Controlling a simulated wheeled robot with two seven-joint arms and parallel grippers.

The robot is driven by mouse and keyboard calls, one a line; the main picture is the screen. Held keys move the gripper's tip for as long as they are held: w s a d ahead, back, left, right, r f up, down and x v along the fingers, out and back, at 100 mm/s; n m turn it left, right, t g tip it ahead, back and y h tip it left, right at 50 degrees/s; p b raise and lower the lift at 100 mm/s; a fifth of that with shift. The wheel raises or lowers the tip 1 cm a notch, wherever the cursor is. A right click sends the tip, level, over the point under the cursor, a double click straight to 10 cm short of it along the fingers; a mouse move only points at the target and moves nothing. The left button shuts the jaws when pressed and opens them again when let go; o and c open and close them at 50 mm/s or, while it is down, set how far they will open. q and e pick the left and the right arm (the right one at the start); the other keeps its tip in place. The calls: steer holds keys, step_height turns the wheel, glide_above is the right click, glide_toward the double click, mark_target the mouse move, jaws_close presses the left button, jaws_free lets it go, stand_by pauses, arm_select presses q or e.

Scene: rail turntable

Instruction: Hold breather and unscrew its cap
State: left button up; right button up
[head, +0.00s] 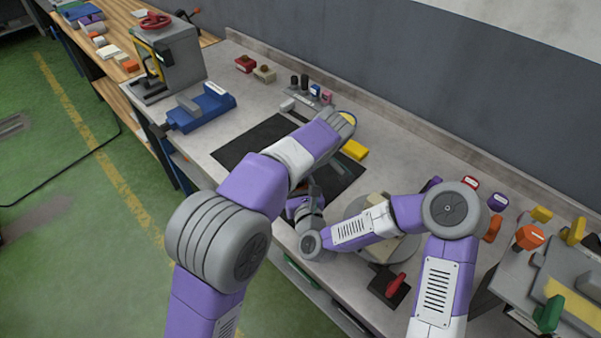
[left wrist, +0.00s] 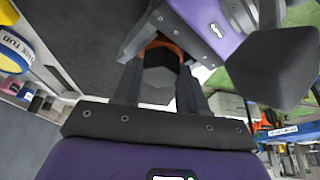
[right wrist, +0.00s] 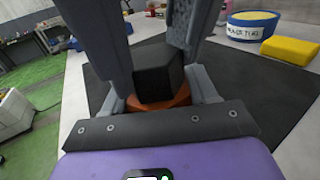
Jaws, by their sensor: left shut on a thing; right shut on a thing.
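The breather has a dark six-sided body (left wrist: 160,82) and an orange cap (left wrist: 166,43) at its other end. My left gripper (left wrist: 158,72) is shut on the dark body. My right gripper (right wrist: 160,94) is shut around the orange cap (right wrist: 163,103), with the dark body (right wrist: 153,72) just beyond it. In the right wrist view the left gripper's fingers come in from above on both sides of the body. The two grippers face each other closely. In the head view the breather and jaws are mostly hidden behind my left arm. The cap's thread cannot be seen.
A black mat (head: 250,143) lies on the grey bench. A yellow block (head: 354,150) and a labelled tub (right wrist: 252,24) stand near its back edge. A blue vise (head: 205,106) is left. A round grey disc (head: 397,250) lies under my right forearm.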

arm_select(q)
steer(key=n, duration=0.2)
steer(key=n+g+y, duration=0.1)
steer(key=n, duration=0.2)
steer(key=shift+w+d+f+g, duration=0.1)
steer(key=shift+w+d+g, duration=0.1)
steer(key=shift+g, duration=0.1)
steer(key=shift+n, duration=0.5)
steer(key=n, duration=0.1)
steer(key=n+g, duration=0.1)
steer(key=shift+w+n+g, duration=0.2)
steer(key=shift+n+g, duration=0.1)
steer(key=shift+n, duration=0.1)
steer(key=n+g, duration=0.1)
steer(key=n, duration=0.2)
steer(key=shift+a, duration=0.1)
steer(key=o, duration=1.1)
steer(key=shift+w, duration=0.1)
steer(key=shift+c, duration=0.2)
steer(key=shift+o, duration=0.6)
steer(key=shift+c, duration=0.2)
